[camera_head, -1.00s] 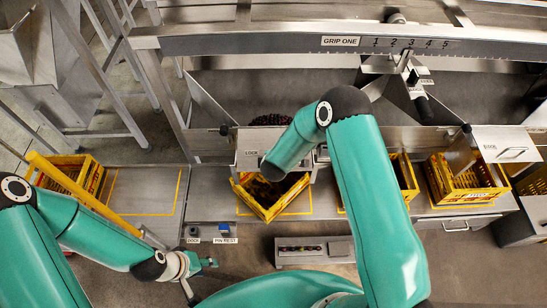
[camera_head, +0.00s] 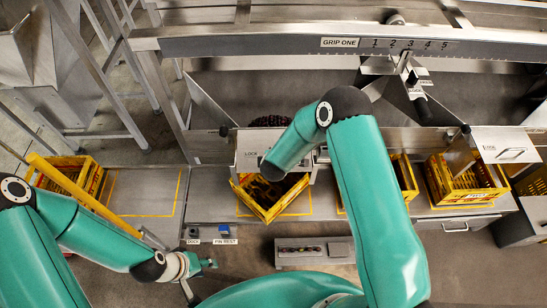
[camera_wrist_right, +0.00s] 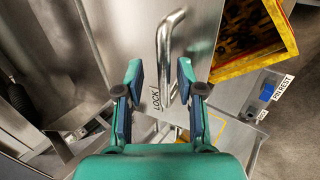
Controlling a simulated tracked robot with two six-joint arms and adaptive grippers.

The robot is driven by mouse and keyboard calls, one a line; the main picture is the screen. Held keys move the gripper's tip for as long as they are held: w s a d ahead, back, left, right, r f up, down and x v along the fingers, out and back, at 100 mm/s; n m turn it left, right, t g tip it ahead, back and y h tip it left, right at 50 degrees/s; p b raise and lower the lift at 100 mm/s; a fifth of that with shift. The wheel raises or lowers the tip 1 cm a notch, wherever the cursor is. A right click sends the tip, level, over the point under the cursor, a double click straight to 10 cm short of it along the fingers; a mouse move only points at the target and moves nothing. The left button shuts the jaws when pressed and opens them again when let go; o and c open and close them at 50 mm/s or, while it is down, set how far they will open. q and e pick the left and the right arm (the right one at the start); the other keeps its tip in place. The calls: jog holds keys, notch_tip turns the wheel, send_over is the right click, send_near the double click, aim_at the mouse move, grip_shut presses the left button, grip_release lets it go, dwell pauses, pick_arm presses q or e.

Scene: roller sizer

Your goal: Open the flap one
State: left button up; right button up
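The flap one is a metal panel (camera_wrist_right: 125,35) marked LOCK with a bent bar handle (camera_wrist_right: 166,55) in the right wrist view. In the head view, the LOCK-marked metal front (camera_head: 247,150) shows partly behind my right arm. My right gripper (camera_wrist_right: 160,78) is open, with its two fingers on either side of the handle's line. I cannot tell whether they touch the handle. In the head view my right arm hides this gripper. My left gripper (camera_head: 206,263) hangs at the lower left, away from the flap; its fingers are too small to judge.
A tilted yellow crate (camera_head: 268,208) stands just below the LOCK front. More yellow crates stand at the left (camera_head: 92,178) and right (camera_head: 484,192). A blue piece (camera_head: 224,229) sits at the PIN REST label. A grey tray (camera_head: 314,251) lies in front.

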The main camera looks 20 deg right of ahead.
jog(key=v, duration=1.1)
jog(key=shift+s+r, duration=0.2)
jog(key=shift+r, duration=0.1)
jog(key=s+d+f+m+g+y, duration=0.1)
jog(key=s+d+f+m+g, duration=0.1)
jog(key=s+d+f, duration=0.5)
jog(key=s+a+f+m+g+y, duration=0.1)
jog(key=s+a+m+g+y, duration=0.1)
jog(key=s+a+m, duration=0.2)
jog(key=s+a+f+m+g+y, duration=0.2)
jog(key=s+a+m, duration=0.3)
jog(key=s+m, duration=0.5)
jog(key=shift+m+g+y, duration=0.4)
jog(key=shift+m+y, duration=0.1)
jog(key=shift+y, duration=0.1)
